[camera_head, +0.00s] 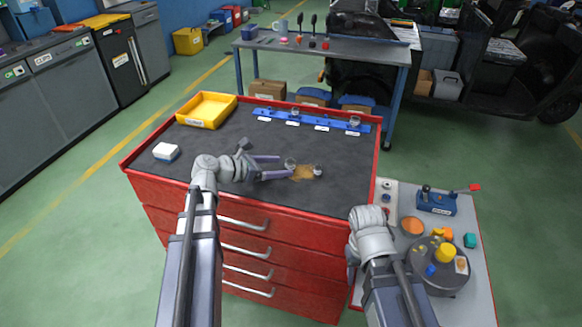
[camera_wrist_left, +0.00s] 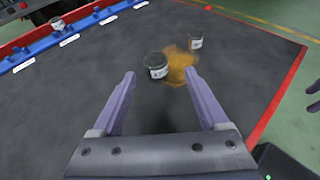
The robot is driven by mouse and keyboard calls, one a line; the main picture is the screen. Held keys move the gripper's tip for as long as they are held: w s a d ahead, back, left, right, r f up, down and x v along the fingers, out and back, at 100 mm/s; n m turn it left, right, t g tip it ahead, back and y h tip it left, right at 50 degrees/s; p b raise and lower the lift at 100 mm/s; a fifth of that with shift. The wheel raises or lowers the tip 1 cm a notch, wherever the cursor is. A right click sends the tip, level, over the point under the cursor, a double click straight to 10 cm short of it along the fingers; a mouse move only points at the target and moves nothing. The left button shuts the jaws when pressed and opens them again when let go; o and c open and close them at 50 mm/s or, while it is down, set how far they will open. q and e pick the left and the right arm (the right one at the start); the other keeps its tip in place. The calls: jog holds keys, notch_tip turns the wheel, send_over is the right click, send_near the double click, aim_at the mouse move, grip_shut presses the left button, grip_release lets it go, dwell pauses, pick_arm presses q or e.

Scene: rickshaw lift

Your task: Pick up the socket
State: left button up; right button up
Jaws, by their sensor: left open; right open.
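Two small metallic sockets stand on the dark cabinet top: the near socket (camera_wrist_left: 157,65) and a farther socket (camera_wrist_left: 195,41). They also show in the head view, the near socket (camera_head: 290,163) and the farther socket (camera_head: 318,170). My left gripper (camera_head: 284,166) is open and low over the top, its fingertips pointing at the near socket. In the left wrist view the near socket lies just past the left fingertips (camera_wrist_left: 160,75), between their lines, apparently not gripped. My right gripper's finger (camera_wrist_left: 312,92) shows at that view's right edge; in the head view its fingers are mostly hidden.
A brown spill (camera_head: 303,173) lies by the sockets. A blue rail (camera_head: 312,121) with sockets and labels runs along the back edge. A yellow tray (camera_head: 207,110) and a white-blue block (camera_head: 166,151) sit at left. A side table (camera_head: 478,285) with parts stands right.

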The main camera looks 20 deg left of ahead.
aim_at(290, 164)
pick_arm(q)
jog(key=shift+w+a+b+x, duration=0.1)
jog(key=shift+b+x, duration=0.4)
jog(key=shift+x, duration=0.8)
jog(key=shift+w+a+b+x, duration=0.1)
jog(key=shift+b+x, duration=0.35)
jog(key=shift+x, duration=0.85)
jog(key=shift+r, duration=0.1)
grip_shut()
